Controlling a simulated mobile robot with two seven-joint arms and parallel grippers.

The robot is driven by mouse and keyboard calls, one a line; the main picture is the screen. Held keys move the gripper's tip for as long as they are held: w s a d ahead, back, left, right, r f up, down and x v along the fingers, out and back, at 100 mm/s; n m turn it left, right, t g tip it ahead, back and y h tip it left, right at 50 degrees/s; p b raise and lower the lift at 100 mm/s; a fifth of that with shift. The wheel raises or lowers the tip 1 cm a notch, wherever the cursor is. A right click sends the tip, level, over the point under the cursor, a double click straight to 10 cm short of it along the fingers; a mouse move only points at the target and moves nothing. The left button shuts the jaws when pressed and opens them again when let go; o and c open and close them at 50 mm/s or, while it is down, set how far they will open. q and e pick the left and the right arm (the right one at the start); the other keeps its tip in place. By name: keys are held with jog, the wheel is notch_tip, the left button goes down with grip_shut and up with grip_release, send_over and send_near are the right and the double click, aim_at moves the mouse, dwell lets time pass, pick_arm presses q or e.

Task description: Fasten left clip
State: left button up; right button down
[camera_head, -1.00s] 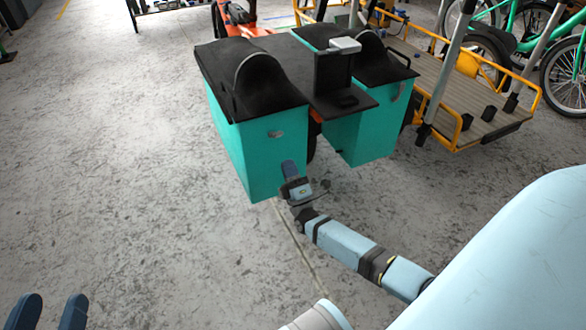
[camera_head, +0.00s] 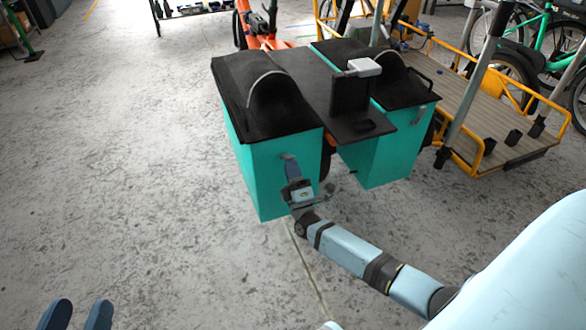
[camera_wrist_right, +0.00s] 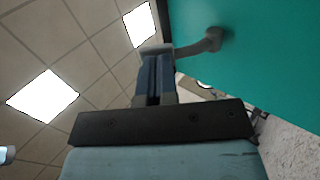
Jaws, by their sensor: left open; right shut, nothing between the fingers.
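The left teal pannier box (camera_head: 255,165) with a black lid (camera_head: 245,85) stands at the centre of the head view. Its small grey clip (camera_head: 288,156) is on the near face, just under the lid. My right gripper (camera_head: 291,168) is shut and empty, upright at that face right below the clip. In the right wrist view, my shut fingers (camera_wrist_right: 154,72) reach up beside the teal wall, and the grey clip (camera_wrist_right: 200,44) sticks out from the wall across the fingertips. Contact looks likely, but I cannot be sure. My left gripper (camera_head: 78,314) is open and empty at the bottom left.
A second teal box (camera_head: 375,155) stands to the right, with a black platform (camera_head: 350,115) between the boxes. A yellow-framed cargo bed (camera_head: 500,145) and green bicycles (camera_head: 560,40) are farther right. The concrete floor on the left is clear.

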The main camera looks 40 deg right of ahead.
aim_at(291, 158)
pick_arm(q)
jog(key=shift+r, duration=0.1)
